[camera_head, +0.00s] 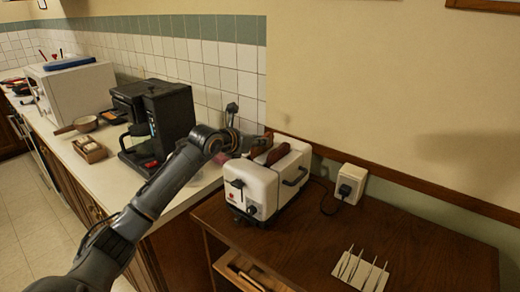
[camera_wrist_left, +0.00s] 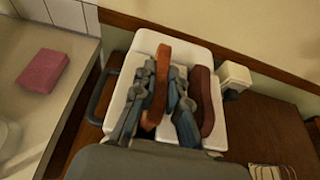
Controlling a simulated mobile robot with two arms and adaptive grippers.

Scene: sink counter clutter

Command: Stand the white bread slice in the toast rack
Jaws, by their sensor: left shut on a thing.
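A white two-slot toaster (camera_head: 262,192) stands on the brown wooden table, with a bread slice in each slot. My left gripper (camera_wrist_left: 158,92) is over the toaster, its fingers shut on the slice with the lighter, orange-brown crust (camera_wrist_left: 157,112), which looks like the white bread slice. That slice is upright, its lower part hidden in or behind the toaster. A darker brown slice (camera_wrist_left: 203,100) stands in the other slot, close to the right finger. The pale toast rack (camera_head: 360,272) lies at the table's front right, empty; its edge shows in the wrist view (camera_wrist_left: 268,172). My right gripper is out of view.
A wall socket box with plug (camera_head: 348,185) is behind the toaster, its cord on the table. A black coffee maker (camera_head: 165,120) stands on the counter to the left. A pink sponge-like block (camera_wrist_left: 43,70) lies on the counter.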

